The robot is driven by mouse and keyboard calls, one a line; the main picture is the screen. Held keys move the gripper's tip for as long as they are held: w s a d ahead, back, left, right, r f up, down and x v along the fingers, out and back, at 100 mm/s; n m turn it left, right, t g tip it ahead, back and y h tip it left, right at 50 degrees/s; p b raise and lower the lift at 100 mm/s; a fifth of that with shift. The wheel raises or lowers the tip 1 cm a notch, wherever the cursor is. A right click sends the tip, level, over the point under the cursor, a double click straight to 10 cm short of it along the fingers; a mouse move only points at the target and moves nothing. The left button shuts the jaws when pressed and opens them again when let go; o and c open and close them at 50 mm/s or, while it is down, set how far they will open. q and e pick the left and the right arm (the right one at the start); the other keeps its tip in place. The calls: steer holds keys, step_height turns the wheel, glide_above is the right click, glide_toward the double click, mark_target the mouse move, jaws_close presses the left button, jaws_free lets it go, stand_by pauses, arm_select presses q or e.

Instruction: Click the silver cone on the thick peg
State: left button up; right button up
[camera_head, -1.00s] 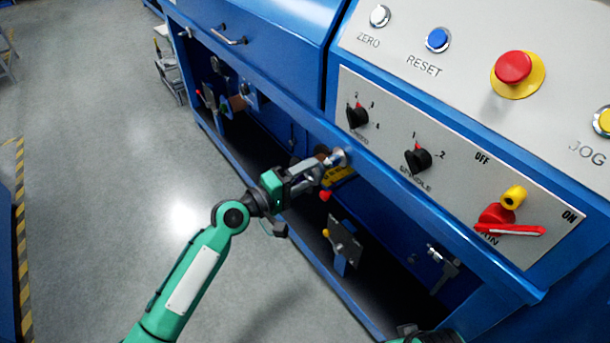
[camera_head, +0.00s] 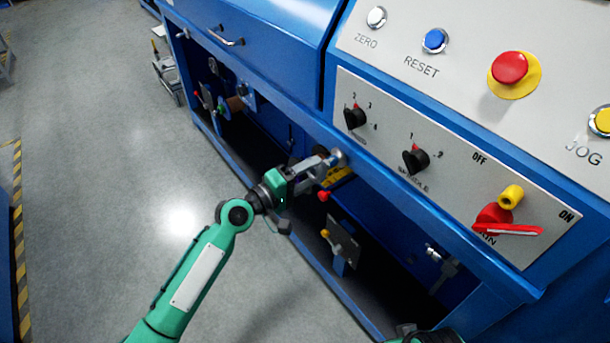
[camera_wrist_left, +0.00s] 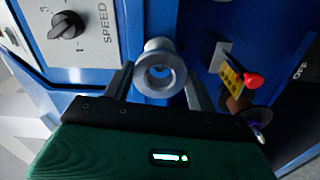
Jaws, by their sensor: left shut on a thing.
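The silver cone (camera_head: 338,158), a round metal piece, is at the upper front edge of the blue machine, below the dial panel. My left gripper (camera_head: 327,162) reaches it from the left and is shut on it. In the left wrist view, the silver cone (camera_wrist_left: 158,70) shows its open round end, with a dark hole, between the two fingers (camera_wrist_left: 158,85).
The panel (camera_head: 440,160) with black dials and a red switch (camera_head: 495,215) is just above and right of the gripper. The open bay holds brackets (camera_head: 345,240). The floor at left is clear.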

mark_target(324, 166)
arm_select(q)
steer(key=shift+x, duration=0.8)
steer(key=shift+w+d, duration=0.15)
stand_by(0.4)
steer(key=shift+x, duration=1.3)
stand_by(0.3)
steer(key=o, duration=1.1)
steer(key=shift+d, duration=0.1)
steer(key=shift+o, duration=0.2)
